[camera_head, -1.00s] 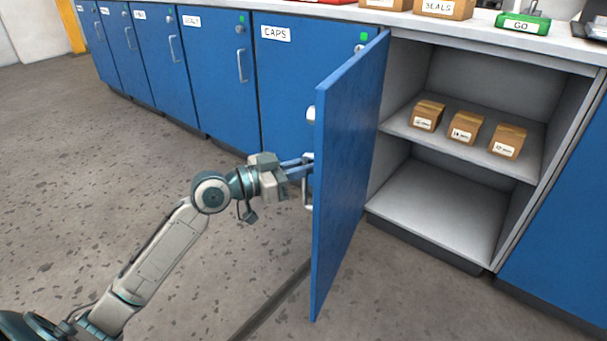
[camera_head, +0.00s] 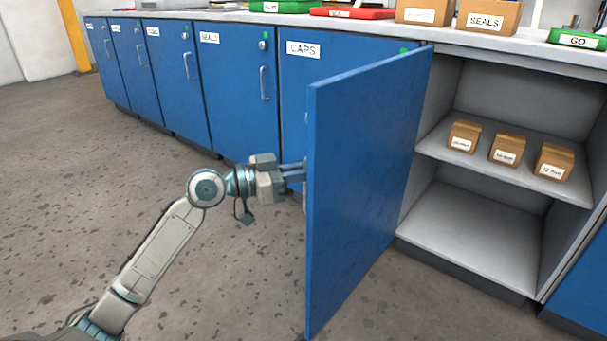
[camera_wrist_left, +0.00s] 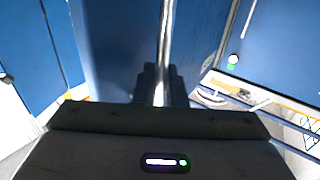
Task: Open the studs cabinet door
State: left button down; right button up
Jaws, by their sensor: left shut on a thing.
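The open cabinet door (camera_head: 365,180) is a blue panel that stands out from the cabinet, hinged on its left near the caps door. My left gripper (camera_head: 298,174) is at the door's outer face, its fingertips partly hidden behind the door's edge. In the left wrist view its fingers (camera_wrist_left: 161,88) are shut on the bar handle (camera_wrist_left: 165,40), a silvery rod. The open cabinet (camera_head: 480,215) shows a grey interior with a shelf. Any label on this door is hidden. My right gripper is not in view.
Three small cardboard boxes (camera_head: 508,150) sit on the shelf (camera_head: 560,186). The closed caps door (camera_head: 292,75) and other closed blue doors run to the left. The counter (camera_head: 500,38) above holds boxes and a green GO case (camera_head: 577,39). The floor (camera_head: 130,200) at left is clear.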

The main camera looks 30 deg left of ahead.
pick_arm(q)
jog(key=shift+w+a, duration=0.1)
jog(key=shift+a, duration=0.1)
jog(key=shift+r, duration=0.1)
jog(key=c, duration=1.9)
grip_release()
jog(key=shift+o, duration=1.1)
jog(key=shift+d, duration=0.1)
